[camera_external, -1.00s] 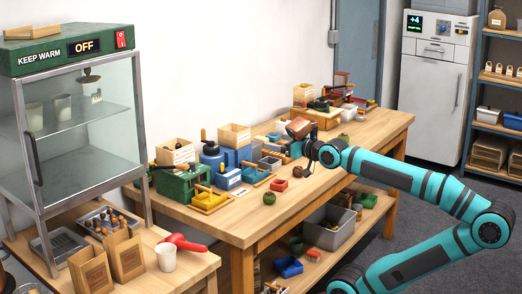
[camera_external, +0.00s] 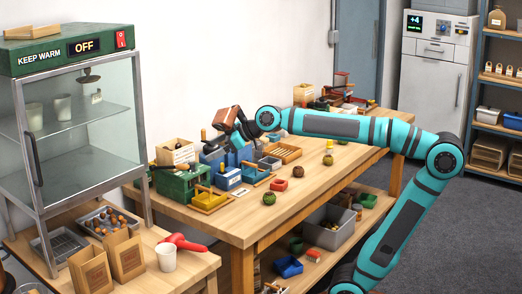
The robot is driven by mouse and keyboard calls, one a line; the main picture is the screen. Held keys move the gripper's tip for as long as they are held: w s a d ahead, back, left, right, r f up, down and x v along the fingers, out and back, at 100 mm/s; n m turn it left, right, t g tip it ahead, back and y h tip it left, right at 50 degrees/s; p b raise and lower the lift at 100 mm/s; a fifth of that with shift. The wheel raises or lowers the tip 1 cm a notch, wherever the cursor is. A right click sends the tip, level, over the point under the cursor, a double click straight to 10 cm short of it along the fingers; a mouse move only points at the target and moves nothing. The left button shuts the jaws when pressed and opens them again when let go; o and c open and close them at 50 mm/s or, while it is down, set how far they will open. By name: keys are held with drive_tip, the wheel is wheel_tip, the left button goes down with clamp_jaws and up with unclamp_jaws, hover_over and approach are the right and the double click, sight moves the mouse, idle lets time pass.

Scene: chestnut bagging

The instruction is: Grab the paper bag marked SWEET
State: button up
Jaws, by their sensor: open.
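Two open brown paper bags stand upright side by side at the front of the small table at lower left. The left paper bag (camera_external: 91,273) and the right paper bag (camera_external: 126,258) each carry a dark printed mark, too small to read, so I cannot tell which says SWEET. My gripper (camera_external: 229,139) is above the back of the long workbench, up and to the right of the bags and well away from them. A brown block-like piece shows at its wrist. The gripper is open; its fingertips are partly lost among the items behind.
A tray of chestnuts (camera_external: 106,221), a white cup (camera_external: 166,257) and a red scoop (camera_external: 183,241) are close to the bags. The glass warming cabinet (camera_external: 80,130) rises behind them. The workbench (camera_external: 225,222) holds several boxes and small tools.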

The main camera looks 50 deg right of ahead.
drive_tip(key=w+a+f+n+g+y, duration=0.15)
drive_tip(key=a+n+g, duration=0.35)
drive_tip(key=a, duration=0.9)
drive_tip(key=n+g+y, duration=0.2)
drive_tip(key=n+g, duration=0.3)
hover_over(122, 240)
drive_tip(key=s+d, duration=0.2)
wheel_tip(122, 240, down, 10)
drive_tip(key=shift+s+x, duration=0.15)
drive_tip(key=shift+x, duration=0.75)
drive_tip(key=shift+s+x, duration=0.2)
drive_tip(key=shift+x, duration=0.7)
drive_tip(key=shift+s+x, duration=0.15)
drive_tip(key=shift+x, duration=0.75)
drive_tip(key=shift+a+r, duration=0.1)
drive_tip(key=shift+r, duration=0.05)
drive_tip(key=c, duration=1.3)
